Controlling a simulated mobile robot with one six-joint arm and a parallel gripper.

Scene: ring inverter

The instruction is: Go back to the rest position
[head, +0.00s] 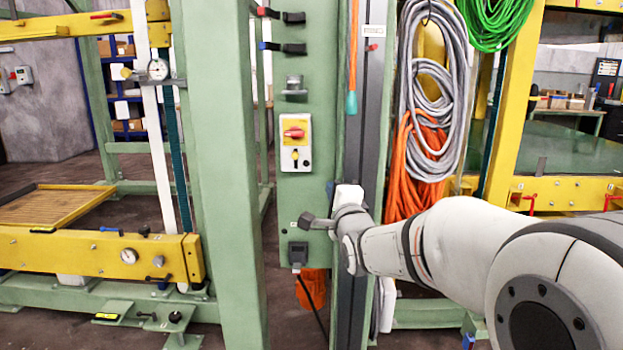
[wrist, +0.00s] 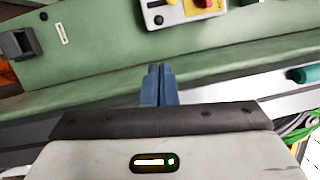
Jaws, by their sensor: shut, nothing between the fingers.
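My gripper shows in the wrist view (wrist: 159,72), with its two blue fingers together and nothing between them. The fingers appear over the edge of a green machine column. In the head view my arm reaches in from the lower right, and its end is in front of the green column (head: 308,190), below the switch box. The fingertips are hard to make out in that view.
A switch box with a red knob (head: 295,131) is on the column; part of it shows in the wrist view (wrist: 183,9). Orange cable (head: 408,170) and grey cable (head: 437,90) hang close beside my arm. A yellow-green frame (head: 90,250) stands left. A black plug (head: 298,252) is low on the column.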

